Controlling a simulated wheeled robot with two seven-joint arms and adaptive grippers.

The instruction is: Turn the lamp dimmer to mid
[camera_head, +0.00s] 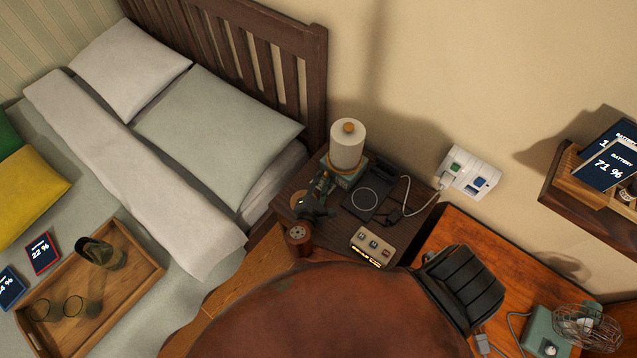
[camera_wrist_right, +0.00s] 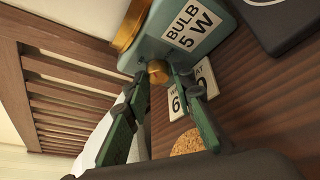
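The lamp (camera_head: 347,143) has a white cylindrical shade and a teal base (camera_head: 351,178). It stands on the nightstand (camera_head: 292,186) by the bed's headboard. In the right wrist view the base (camera_wrist_right: 178,38) carries a label reading "BULB 5 W". A small round brass knob (camera_wrist_right: 158,72), the dimmer, sticks out of the base. My right gripper (camera_head: 322,185), with green fingers, is at the front of the base. In the wrist view its fingertips (camera_wrist_right: 162,78) lie closely on either side of the knob and appear closed on it.
A black charging pad (camera_head: 366,200) lies right of the lamp. A beige box with buttons (camera_head: 374,246) stands near the front edge. A small card (camera_wrist_right: 192,92) and a cork disc (camera_wrist_right: 187,142) lie near my fingers. A wall socket unit (camera_head: 468,173) is to the right.

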